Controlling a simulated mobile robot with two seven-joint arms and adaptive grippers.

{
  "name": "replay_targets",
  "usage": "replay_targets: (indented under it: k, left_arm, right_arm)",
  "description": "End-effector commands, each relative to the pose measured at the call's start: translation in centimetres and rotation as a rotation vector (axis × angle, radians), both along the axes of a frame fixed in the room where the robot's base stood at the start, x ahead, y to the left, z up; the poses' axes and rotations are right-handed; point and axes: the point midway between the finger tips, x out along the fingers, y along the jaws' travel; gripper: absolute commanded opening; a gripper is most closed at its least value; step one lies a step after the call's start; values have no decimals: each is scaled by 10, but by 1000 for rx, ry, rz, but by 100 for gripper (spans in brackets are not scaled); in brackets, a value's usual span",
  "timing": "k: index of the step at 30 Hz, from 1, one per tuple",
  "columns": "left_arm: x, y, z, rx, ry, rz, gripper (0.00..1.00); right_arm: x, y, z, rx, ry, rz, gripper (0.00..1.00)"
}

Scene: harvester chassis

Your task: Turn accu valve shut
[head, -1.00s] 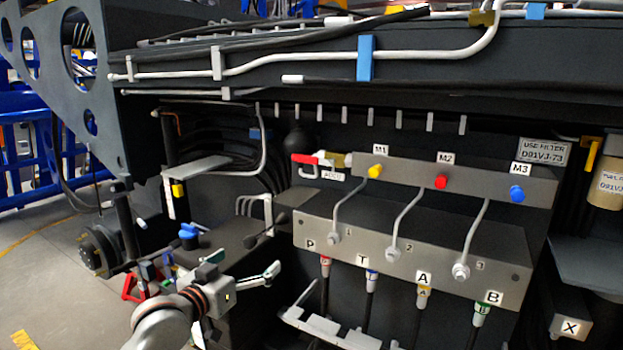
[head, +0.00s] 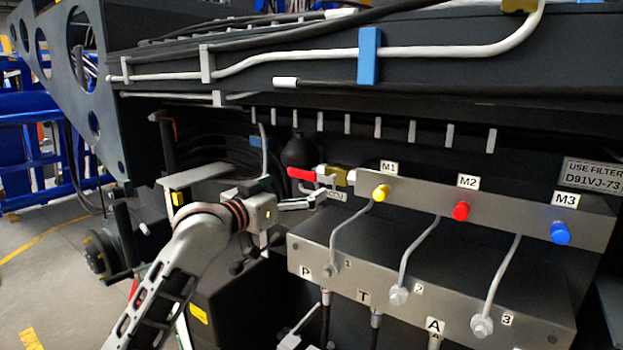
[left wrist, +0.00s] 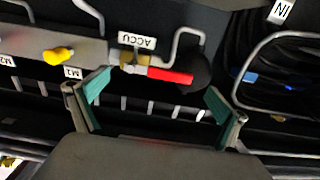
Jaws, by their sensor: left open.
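The accu valve has a red handle (head: 303,174) and a brass body (head: 338,176) at the left end of the grey manifold, above the ACCU label (head: 337,196). My left gripper (head: 297,193) is open, just left of and below the handle in the head view. In the left wrist view, the red handle (left wrist: 170,76) lies across the picture between the two spread, green-padded fingers (left wrist: 158,86). The brass body (left wrist: 133,60) is near the left finger. No finger visibly grips the handle. My right gripper is not in view.
Yellow M1 (head: 381,193), red M2 (head: 461,211) and blue M3 (head: 560,232) caps sit along the manifold to the right. Thin grey pipes run down to the lower block (head: 420,280). A dark round part (head: 298,151) and black hoses lie behind the handle.

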Motion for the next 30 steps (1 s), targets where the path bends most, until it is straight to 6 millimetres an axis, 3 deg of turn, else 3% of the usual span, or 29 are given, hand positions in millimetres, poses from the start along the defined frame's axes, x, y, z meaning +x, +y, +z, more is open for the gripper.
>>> replay_targets:
  k: [12, 26, 30]
  left_arm:
    - [43, -32, 1, -2, 1, -1, 100]
    - [51, -37, 0, 0, 0, 0, 100]
    - [51, -37, 0, 0, 0, 0, 66]
  right_arm:
    - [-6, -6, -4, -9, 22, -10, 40]
    - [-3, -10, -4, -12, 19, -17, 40]
    - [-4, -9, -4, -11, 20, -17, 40]
